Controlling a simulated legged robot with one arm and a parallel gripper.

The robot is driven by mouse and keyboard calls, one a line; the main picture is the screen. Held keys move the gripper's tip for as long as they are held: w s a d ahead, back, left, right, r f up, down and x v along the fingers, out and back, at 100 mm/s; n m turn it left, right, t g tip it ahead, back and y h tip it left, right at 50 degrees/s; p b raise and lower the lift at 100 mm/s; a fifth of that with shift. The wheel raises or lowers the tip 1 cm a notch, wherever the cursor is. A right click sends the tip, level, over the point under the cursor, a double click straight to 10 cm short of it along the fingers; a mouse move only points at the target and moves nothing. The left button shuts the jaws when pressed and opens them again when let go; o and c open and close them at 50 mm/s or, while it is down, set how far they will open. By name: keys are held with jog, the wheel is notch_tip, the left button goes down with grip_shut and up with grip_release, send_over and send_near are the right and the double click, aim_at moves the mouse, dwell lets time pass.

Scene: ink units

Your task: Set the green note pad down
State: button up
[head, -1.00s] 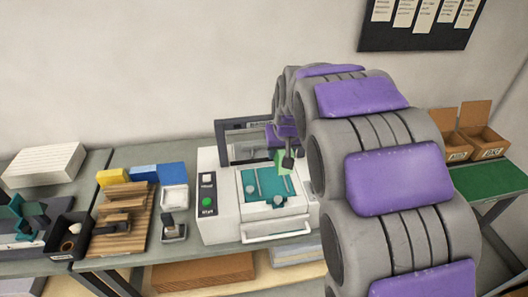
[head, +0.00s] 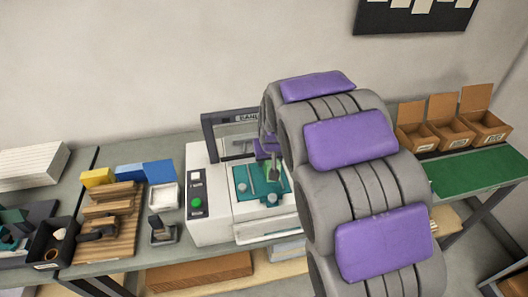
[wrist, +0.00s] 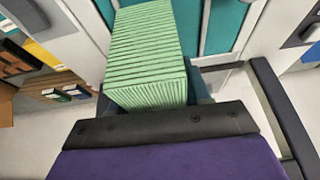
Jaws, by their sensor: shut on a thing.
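My gripper (head: 272,172) is shut on the green note pad (wrist: 150,55), a ridged light green block that fills the upper middle of the wrist view. In the head view the gripper is over the teal bed (head: 243,187) of a white machine (head: 208,222), and the pad is mostly hidden there. Whether the pad touches the bed cannot be told.
The machine has a green button (head: 196,202) and a dark upright frame (head: 207,134) behind its bed. Wooden racks (head: 108,222) and a white tray (head: 164,196) stand to the left. Open cardboard boxes (head: 450,135) and a green mat (head: 478,173) are at right.

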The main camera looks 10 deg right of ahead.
jog(key=a+f, duration=0.2)
jog(key=shift+w+a+f+b, duration=0.3)
jog(key=shift+a+f, duration=0.05)
jog(key=shift+a, duration=0.05)
jog(key=w+d, duration=0.2)
jog(key=w, duration=0.1)
jog(key=shift+w+r, duration=0.1)
jog(key=shift+w, duration=0.1)
jog(key=shift+w+d+b, duration=0.25)
jog(key=shift+w+b, duration=0.05)
jog(key=w+a, duration=0.2)
jog(key=w, duration=0.1)
jog(key=shift+w+a+b, duration=0.15)
jog(key=shift+b, duration=0.2)
jog(key=shift+w+f, duration=0.1)
jog(key=shift+f, duration=0.3)
jog(key=shift+d+f+b, duration=0.25)
jog(key=shift+b, duration=0.1)
jog(key=shift+d, duration=0.7)
